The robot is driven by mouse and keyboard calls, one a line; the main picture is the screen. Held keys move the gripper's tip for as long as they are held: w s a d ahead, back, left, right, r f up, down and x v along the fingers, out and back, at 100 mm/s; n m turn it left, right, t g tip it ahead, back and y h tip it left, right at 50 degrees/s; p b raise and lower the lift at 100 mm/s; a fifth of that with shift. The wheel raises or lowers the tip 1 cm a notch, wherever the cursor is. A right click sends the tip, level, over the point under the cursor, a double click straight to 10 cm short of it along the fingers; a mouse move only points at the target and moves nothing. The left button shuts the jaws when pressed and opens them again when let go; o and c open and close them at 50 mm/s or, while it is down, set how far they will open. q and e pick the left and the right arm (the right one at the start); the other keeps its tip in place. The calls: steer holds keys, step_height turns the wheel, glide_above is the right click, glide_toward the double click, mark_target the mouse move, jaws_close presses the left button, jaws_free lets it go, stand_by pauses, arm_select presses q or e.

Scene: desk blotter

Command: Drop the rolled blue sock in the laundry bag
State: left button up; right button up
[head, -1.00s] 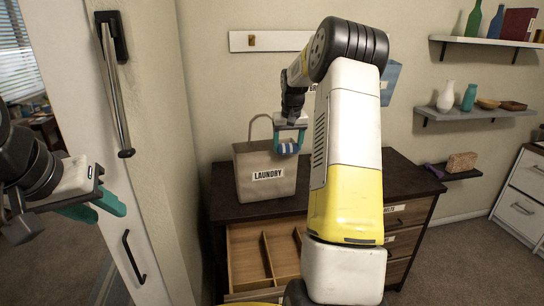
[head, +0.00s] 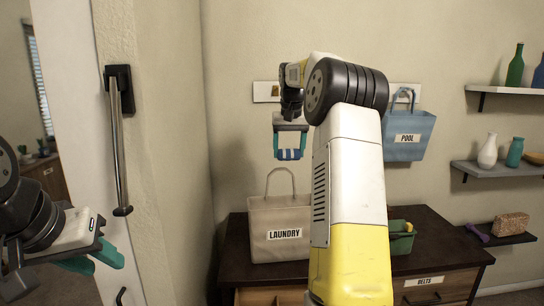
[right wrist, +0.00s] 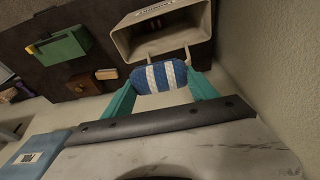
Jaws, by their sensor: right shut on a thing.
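The rolled blue sock with white stripes (head: 289,154) is held in my right gripper (head: 290,156), between its teal fingers. The right wrist view shows the sock (right wrist: 158,76) across the gap between both fingers. The beige laundry bag (head: 280,222), labelled LAUNDRY, stands upright on the dark dresser with its handle up. The sock is above the bag's handle in the head view, apart from the bag. In the right wrist view the bag's open mouth (right wrist: 122,38) shows beyond the sock. My left gripper (head: 98,264) is open and empty at the lower left.
A green caddy (head: 401,240) stands on the dark dresser (head: 436,232) right of the bag, partly hidden by my right arm. A blue POOL bag (head: 405,148) hangs on the wall rail. A door with a long handle (head: 118,145) is at left. Shelves (head: 478,170) are at right.

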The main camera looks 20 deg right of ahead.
mark_target(290, 151)
steer(key=shift+f, duration=2.6)
steer(key=o, duration=1.4)
steer(key=v, duration=0.7)
steer(key=shift+s+r, duration=0.2)
steer(key=shift+r, duration=0.15)
